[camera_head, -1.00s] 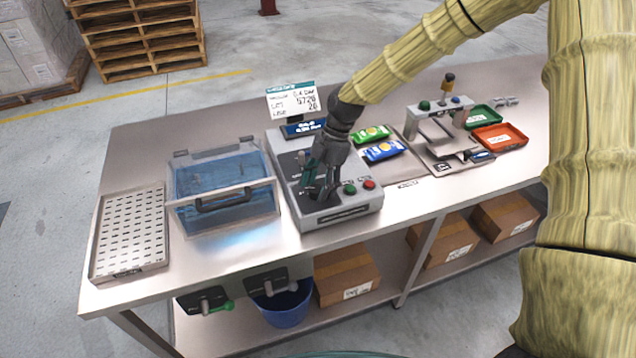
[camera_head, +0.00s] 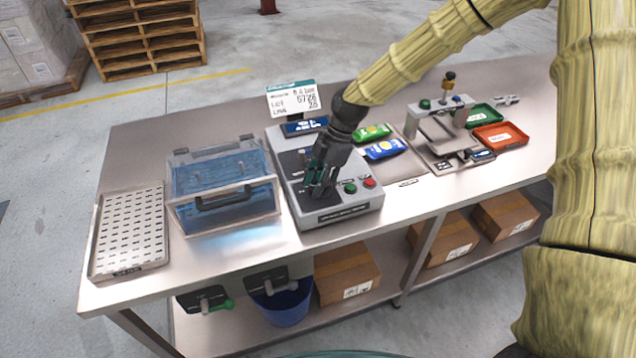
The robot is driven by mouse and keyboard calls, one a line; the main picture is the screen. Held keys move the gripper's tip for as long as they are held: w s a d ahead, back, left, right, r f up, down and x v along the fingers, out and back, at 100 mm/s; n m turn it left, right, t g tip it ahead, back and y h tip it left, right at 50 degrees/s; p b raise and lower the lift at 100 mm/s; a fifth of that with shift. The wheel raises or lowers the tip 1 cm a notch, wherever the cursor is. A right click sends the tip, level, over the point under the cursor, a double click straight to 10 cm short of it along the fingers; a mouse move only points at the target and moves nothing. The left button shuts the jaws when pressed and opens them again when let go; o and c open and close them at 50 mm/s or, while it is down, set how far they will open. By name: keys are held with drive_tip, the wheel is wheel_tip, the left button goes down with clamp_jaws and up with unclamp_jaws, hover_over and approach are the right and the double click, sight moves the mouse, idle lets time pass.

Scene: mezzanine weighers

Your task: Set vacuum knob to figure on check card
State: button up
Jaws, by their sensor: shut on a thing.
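My gripper (camera_head: 318,192) points down over the front part of a grey machine box (camera_head: 345,212) in the middle of the bench. It is shut on the vacuum knob, which is mostly hidden by my fingers. The check card (camera_head: 292,99) stands upright behind the machine; its print is too small to read surely, though the top line seems to give a vacuum figure. A small dark display (camera_head: 304,127) with pale characters sits at the machine's back, below the card. A green button (camera_head: 350,188) and a red button (camera_head: 369,183) are just right of my gripper.
A clear blue lidded tank (camera_head: 222,190) and a slotted white tray (camera_head: 128,230) stand on the left. Green and blue packets (camera_head: 383,149), a small press-like stand (camera_head: 440,130) and green and red trays (camera_head: 499,136) are on the right. Cartons (camera_head: 345,273) lie on the lower shelf.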

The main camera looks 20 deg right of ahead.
drive_tip(key=m+t, duration=0.1)
drive_tip(key=m, duration=0.2)
drive_tip(key=m+t+b, duration=0.1)
drive_tip(key=m, duration=0.3)
drive_tip(key=shift+s+t, duration=0.2)
drive_tip(key=shift+t, duration=0.2)
drive_tip(key=m+t+h, duration=0.1)
drive_tip(key=m, duration=0.2)
drive_tip(key=m+t, duration=0.1)
drive_tip(key=m, duration=0.2)
drive_tip(key=shift+h, duration=0.4)
drive_tip(key=shift+r+m, duration=0.1)
drive_tip(key=shift+m, duration=0.3)
drive_tip(key=o, duration=1)
drive_tip(key=shift+s, duration=0.1)
drive_tip(key=shift+v, duration=5.95)
